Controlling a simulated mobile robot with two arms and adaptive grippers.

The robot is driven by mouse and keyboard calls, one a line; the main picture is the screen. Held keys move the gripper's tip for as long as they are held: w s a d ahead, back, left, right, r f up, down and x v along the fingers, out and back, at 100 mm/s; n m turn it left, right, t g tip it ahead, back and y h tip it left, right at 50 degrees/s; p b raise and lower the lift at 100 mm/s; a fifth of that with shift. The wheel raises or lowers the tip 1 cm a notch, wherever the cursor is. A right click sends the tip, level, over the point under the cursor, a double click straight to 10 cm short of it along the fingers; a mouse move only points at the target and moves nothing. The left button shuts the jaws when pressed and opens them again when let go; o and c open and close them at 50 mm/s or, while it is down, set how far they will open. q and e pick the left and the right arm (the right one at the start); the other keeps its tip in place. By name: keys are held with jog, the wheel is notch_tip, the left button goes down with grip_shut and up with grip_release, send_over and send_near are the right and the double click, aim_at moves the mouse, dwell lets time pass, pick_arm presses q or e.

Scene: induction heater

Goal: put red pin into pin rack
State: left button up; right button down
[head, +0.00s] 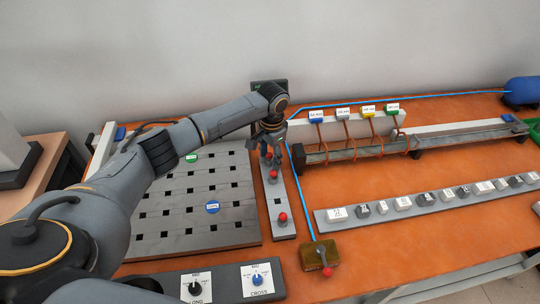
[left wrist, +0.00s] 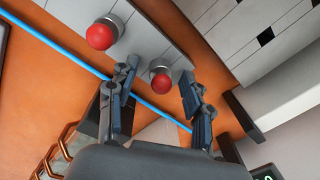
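A narrow grey rack (head: 289,235) stands beside the wide holed plate and bears red-topped pins. One red pin (head: 283,217) is near its front end and another red pin (head: 272,175) is farther back. My left gripper (head: 268,155) is above the rack's far end and partly hides it. In the left wrist view, my left gripper (left wrist: 160,95) is open, with its fingers apart on either side of a red pin (left wrist: 160,82). I cannot tell whether they touch it. Another red pin (left wrist: 102,36) is outside the fingers. My right gripper is not in view.
The wide grey plate (head: 235,175) with square holes lies left of the rack. A blue hose (head: 302,190) runs along its right side to a brown box (head: 320,255) with a red knob.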

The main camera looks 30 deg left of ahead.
pick_arm(q)
notch_tip(320, 180, up, 12)
jog(key=shift+s+d, duration=0.15)
jog(key=shift+d, duration=0.1)
dwell(0.4)
dwell(0.3)
